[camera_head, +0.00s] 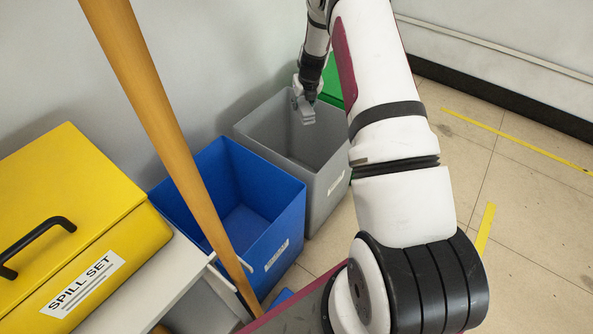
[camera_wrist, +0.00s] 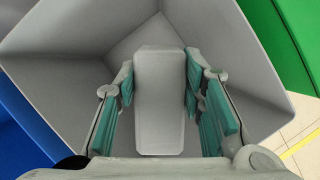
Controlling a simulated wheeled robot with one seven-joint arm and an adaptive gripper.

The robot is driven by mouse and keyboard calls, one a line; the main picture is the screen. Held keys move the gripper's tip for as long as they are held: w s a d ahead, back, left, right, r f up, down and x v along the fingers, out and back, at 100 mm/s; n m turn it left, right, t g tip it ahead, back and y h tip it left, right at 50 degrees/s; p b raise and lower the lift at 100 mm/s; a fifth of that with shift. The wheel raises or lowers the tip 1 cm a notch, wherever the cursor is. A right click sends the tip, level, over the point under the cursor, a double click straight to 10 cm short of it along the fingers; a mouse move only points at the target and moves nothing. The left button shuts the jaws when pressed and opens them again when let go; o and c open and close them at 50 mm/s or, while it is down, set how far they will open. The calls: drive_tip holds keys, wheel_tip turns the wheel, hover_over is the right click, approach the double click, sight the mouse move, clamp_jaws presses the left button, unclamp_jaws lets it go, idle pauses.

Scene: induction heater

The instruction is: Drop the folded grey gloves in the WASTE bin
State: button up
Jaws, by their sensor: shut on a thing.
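My gripper (camera_head: 304,97) is over the grey bin (camera_head: 268,122) in the head view, at the level of its opening. It is shut on the folded grey gloves (camera_head: 306,112), a small light grey bundle. In the wrist view the gloves (camera_wrist: 160,100) sit between the two teal-padded fingers (camera_wrist: 160,95), with the inside of the grey bin (camera_wrist: 60,30) all around. The bin's floor looks empty where it shows. The grey bin carries a white label on its front, too small to read, so I cannot tell whether it says WASTE.
A blue bin (camera_head: 285,207) stands left of the grey one, and a green bin (camera_head: 333,78) is partly hidden behind my arm. A yellow SPILL SET case (camera_head: 110,190) lies at left. A wooden pole (camera_head: 165,120) crosses the foreground. The floor at right is clear.

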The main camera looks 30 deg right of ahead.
drive_tip(key=o, duration=1.2)
drive_tip(key=v, duration=1.2)
drive_tip(key=shift+r, duration=0.1)
